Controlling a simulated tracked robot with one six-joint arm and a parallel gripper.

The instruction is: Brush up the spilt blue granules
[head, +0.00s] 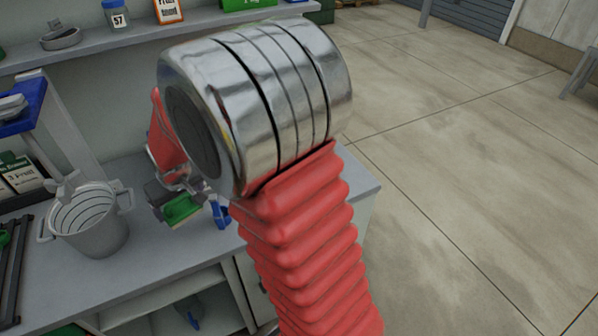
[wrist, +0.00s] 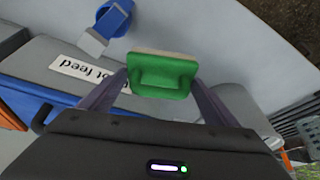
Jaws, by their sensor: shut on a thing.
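My gripper (wrist: 162,82) is shut on a green block-shaped brush (wrist: 165,78) with a cream edge. The brush also shows in the head view (head: 182,209), low in front of my red-sleeved arm, over or near the grey bench top. I cannot tell whether it touches the bench. No blue granules can be made out in either view; my arm hides part of the bench.
A grey bucket (head: 88,236) stands on the bench left of the brush. A blue fitting (head: 221,214) is just right of the brush. A shelf (head: 92,46) with a jar (head: 116,16) runs above. Open concrete floor (head: 450,160) lies to the right.

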